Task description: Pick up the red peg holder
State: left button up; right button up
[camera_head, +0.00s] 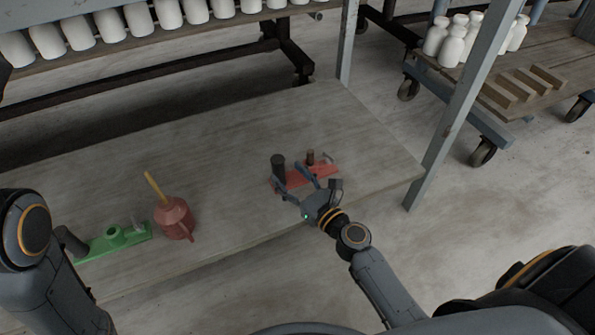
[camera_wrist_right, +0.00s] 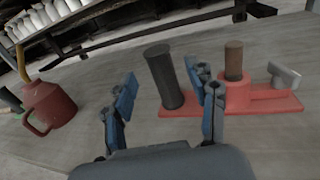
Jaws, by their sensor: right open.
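The red peg holder (camera_head: 324,170) lies flat on the table near its right end, and it also shows in the right wrist view (camera_wrist_right: 262,104). A dark cylinder (camera_wrist_right: 163,77) stands tilted at its left end. A brown peg (camera_wrist_right: 233,60) stands in its raised round socket, and a grey piece (camera_wrist_right: 284,77) is at its right end. My right gripper (camera_head: 292,175) is open at the near side of the holder. In the wrist view the dark cylinder shows between its two fingers, with no clear contact. My left gripper is not in view; only my left arm shows.
A red can (camera_head: 174,219) with a yellow stick stands left of the holder. A green peg holder (camera_head: 112,240) with a dark cylinder is farther left. A metal post (camera_head: 452,125) rises at the table's right corner. The table behind the red holder is clear.

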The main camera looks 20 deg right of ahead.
aim_at(282, 167)
jog(key=shift+x, duration=2.8)
grip_shut()
jog(key=shift+r, duration=0.1)
